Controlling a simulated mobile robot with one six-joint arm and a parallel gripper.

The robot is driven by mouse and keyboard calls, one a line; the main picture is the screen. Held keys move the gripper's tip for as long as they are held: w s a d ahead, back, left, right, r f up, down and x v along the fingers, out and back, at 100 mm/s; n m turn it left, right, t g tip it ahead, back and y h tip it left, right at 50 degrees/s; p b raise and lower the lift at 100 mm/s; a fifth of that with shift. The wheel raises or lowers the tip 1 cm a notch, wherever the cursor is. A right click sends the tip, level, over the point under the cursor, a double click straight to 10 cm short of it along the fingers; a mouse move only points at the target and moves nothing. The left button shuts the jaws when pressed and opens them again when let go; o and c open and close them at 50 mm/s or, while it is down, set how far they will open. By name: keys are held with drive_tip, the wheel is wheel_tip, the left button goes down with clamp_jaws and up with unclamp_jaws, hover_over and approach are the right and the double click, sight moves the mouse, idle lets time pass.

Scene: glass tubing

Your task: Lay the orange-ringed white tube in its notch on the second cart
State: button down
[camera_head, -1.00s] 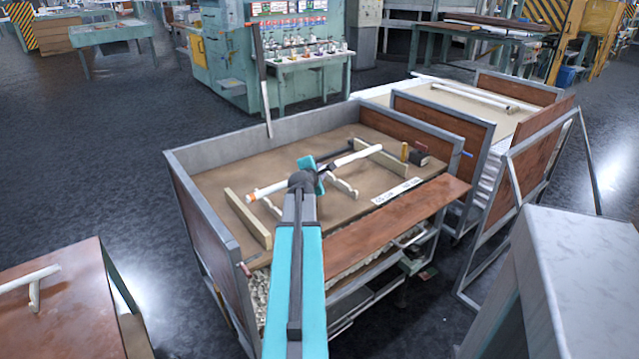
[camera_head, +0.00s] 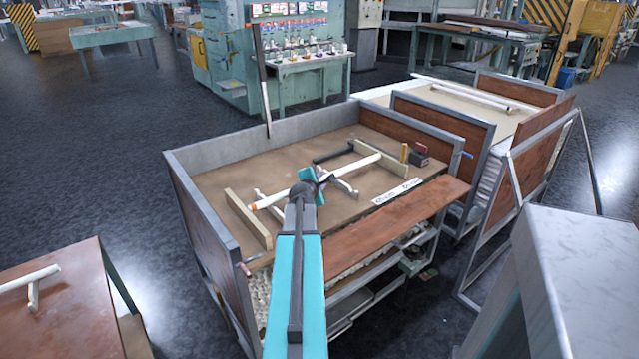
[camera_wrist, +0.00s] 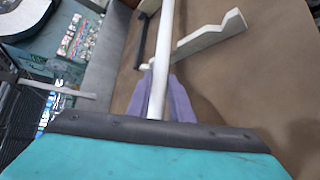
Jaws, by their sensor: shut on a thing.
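The white tube (camera_head: 358,165) with an orange ring at its left end (camera_head: 253,207) lies slantwise over the bed of the near cart (camera_head: 205,186). My gripper (camera_head: 314,181) is shut around its middle. In the wrist view, the tube (camera_wrist: 162,50) runs away between the two purple fingers (camera_wrist: 160,98). A pale notched support (camera_head: 346,188) is at the right of my gripper; a notched piece also shows beside the tube in the wrist view (camera_wrist: 213,36). Another support is partly hidden under the tube's left part. I cannot tell whether the tube touches either support.
Pale boards stand at the bed's left (camera_head: 247,220) and right. A dark bar (camera_head: 334,152) lies behind the tube. Grey walls edge the cart. Another cart (camera_head: 430,100) with a white tube stands behind.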

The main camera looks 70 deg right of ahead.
drive_tip(key=shift+f+b, duration=0.35)
drive_tip(key=shift+f, duration=0.2)
drive_tip(key=c, duration=1.6)
unclamp_jaws()
drive_tip(key=shift+r+p, duration=0.5)
drive_tip(key=shift+r, duration=0.25)
drive_tip(key=shift+s+a, duration=0.1)
drive_tip(key=shift+a, duration=0.3)
drive_tip(key=v, duration=0.8)
drive_tip(key=shift+a, duration=0.1)
drive_tip(key=shift+a+r+p, duration=0.1)
drive_tip(key=shift+r+p, duration=0.15)
drive_tip(key=shift+p, duration=0.6)
